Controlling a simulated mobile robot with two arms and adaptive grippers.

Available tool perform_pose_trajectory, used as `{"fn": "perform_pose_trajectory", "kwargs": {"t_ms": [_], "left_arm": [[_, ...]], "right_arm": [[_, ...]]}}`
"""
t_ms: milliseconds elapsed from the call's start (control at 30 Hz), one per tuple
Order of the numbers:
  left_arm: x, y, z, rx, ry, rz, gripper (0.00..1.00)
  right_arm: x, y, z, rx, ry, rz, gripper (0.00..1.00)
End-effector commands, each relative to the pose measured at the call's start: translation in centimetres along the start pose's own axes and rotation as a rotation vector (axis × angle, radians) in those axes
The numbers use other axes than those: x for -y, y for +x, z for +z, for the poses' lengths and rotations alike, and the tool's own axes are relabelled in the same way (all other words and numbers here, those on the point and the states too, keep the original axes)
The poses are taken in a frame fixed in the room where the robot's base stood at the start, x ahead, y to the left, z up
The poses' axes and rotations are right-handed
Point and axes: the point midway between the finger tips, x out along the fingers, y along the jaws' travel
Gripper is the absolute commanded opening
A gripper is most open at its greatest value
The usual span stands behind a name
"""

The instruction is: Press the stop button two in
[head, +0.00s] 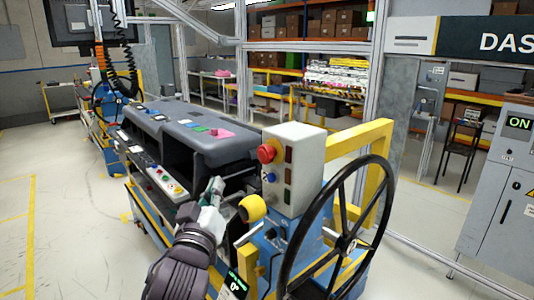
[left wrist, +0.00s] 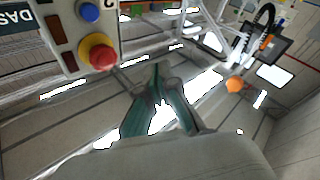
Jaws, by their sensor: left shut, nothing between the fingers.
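A red mushroom stop button (head: 267,152) with a yellow collar sticks out of the left face of the grey control box. It also shows in the left wrist view (left wrist: 102,54), upper left, below a blue button (left wrist: 89,13). My left gripper (head: 217,184) is shut and empty, left of the box and lower than the red button in the head view, apart from it. Its closed fingers (left wrist: 156,75) show in the left wrist view, to the right of the red button. My right gripper is in neither view.
The grey control box (head: 300,150) stands on a blue stand beside a black handwheel (head: 343,240). A yellow round part (head: 252,208) is close to my left gripper. The dark dashboard module (head: 190,130) lies behind it. Open floor is at the left.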

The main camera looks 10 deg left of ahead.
Motion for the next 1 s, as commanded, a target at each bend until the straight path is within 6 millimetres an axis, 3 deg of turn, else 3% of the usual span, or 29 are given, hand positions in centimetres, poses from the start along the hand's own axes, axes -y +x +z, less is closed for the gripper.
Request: {"fn": "perform_pose_trajectory", "kwargs": {"t_ms": [100,300,667,1000], "left_arm": [[-0.9,-1.0,-2.8,-0.055,-0.034,0.016,0.00],[-1.4,-1.6,-4.3,-0.084,-0.055,0.026,0.00],[-1.5,-1.4,-4.1,-0.083,-0.054,0.025,0.00],[-3.6,1.5,-2.4,-0.082,-0.055,0.025,0.00]], "right_arm": [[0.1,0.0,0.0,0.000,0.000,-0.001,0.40],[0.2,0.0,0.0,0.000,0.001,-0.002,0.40],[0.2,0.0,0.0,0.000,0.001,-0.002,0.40],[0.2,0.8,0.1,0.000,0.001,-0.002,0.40]]}}
